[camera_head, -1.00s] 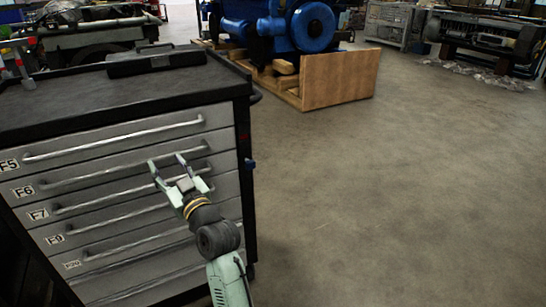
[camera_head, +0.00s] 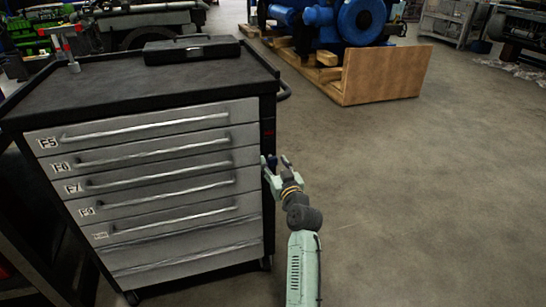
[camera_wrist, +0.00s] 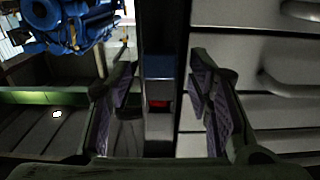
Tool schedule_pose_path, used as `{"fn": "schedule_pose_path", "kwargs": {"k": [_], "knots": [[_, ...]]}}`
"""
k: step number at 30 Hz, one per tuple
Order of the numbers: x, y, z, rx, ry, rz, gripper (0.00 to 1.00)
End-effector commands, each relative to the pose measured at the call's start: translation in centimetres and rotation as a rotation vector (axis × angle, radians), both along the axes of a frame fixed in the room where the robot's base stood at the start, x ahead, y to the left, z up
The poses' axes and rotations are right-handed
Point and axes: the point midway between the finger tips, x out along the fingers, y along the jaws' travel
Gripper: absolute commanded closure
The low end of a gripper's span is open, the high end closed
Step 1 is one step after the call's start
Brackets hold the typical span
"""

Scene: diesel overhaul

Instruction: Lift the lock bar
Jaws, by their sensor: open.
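The tool cabinet (camera_head: 160,185) has a black vertical edge at its front right corner. On this edge is a small blue piece (camera_head: 272,162), which looks like the lock bar's grip. In the wrist view the blue piece (camera_wrist: 159,66) lies between my finger pads, with a small red patch just below it. My gripper (camera_head: 276,160) is open at the cabinet's right edge, its fingers on either side of the blue piece. In the wrist view my gripper (camera_wrist: 160,95) shows a gap at both pads. The head view partly hides the blue piece behind the fingers.
Drawer handles (camera_head: 150,130) run across the cabinet front. A black case (camera_head: 192,50) lies on its top. A blue engine (camera_head: 330,20) on a wooden pallet with a plywood board (camera_head: 385,75) stands behind. Open floor (camera_head: 430,200) lies to the right.

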Motion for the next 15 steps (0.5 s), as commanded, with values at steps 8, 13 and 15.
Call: {"fn": "schedule_pose_path", "kwargs": {"k": [8,13,15], "knots": [[2.3,0.8,0.0,0.0,0.0,0.0,0.53],[2.4,0.8,0.0,0.0,-0.001,0.0,0.53],[2.4,0.8,0.0,0.0,-0.001,0.0,0.53]]}}
